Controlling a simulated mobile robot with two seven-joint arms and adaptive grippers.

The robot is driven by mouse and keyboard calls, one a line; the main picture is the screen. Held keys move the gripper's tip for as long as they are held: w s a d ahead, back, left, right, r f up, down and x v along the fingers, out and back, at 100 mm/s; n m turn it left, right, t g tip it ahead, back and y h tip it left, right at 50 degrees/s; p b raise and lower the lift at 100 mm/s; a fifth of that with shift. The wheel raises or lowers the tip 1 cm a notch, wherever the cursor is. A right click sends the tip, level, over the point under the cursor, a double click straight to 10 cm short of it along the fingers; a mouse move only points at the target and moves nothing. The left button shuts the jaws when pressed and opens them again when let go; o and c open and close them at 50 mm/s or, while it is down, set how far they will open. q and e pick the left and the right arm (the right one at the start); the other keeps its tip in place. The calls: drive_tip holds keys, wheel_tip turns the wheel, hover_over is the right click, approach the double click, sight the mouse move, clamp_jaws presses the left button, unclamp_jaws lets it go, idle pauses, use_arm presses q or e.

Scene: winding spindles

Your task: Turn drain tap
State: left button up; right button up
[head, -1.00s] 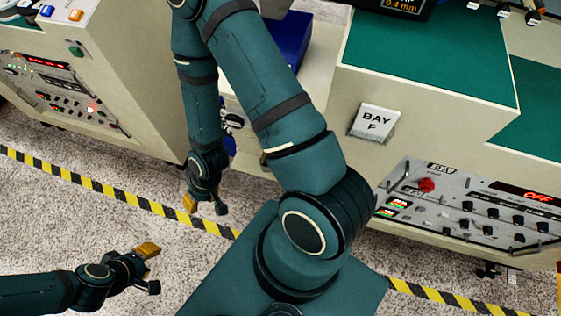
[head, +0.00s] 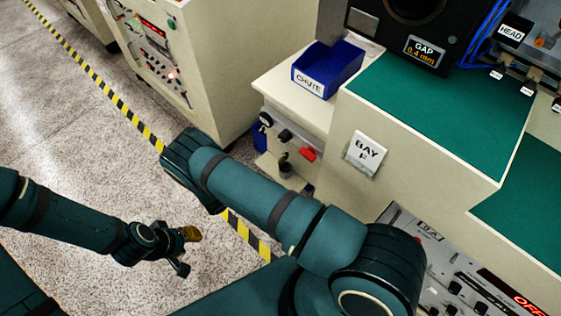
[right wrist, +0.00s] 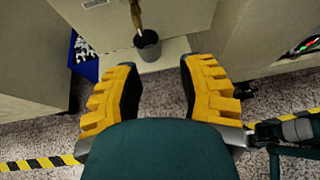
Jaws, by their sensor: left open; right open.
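In the head view, a red handle (head: 306,154) and a dark knob (head: 284,135) sit on the low recessed front under the chute; the red handle looks like the drain tap's. A grey cup (head: 286,166) stands below them. The right wrist view shows a brass spout (right wrist: 137,20) directly above the grey cup (right wrist: 148,45). My right gripper (right wrist: 160,75) is open and empty, its yellow fingers either side of the line to the cup, short of it. It is hidden in the head view. My left gripper (head: 187,250) is open and empty over the floor.
A blue chute bin (head: 327,70) sits on the ledge above. A control cabinet (head: 200,60) stands to the left. Yellow-black tape (head: 140,130) crosses the open floor.

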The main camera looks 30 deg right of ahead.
sight(280, 162)
drive_tip(key=shift+n+t+h, duration=0.4)
drive_tip(key=shift+n+t, duration=0.1)
drive_tip(key=shift+t, duration=0.2)
drive_tip(key=x, duration=0.4)
drive_tip(key=w+b+x, duration=0.1)
drive_tip(key=x, duration=0.4)
drive_tip(key=w+b+x, duration=0.1)
drive_tip(key=x, duration=0.3)
drive_tip(key=shift+w+r, duration=0.2)
clamp_jaws()
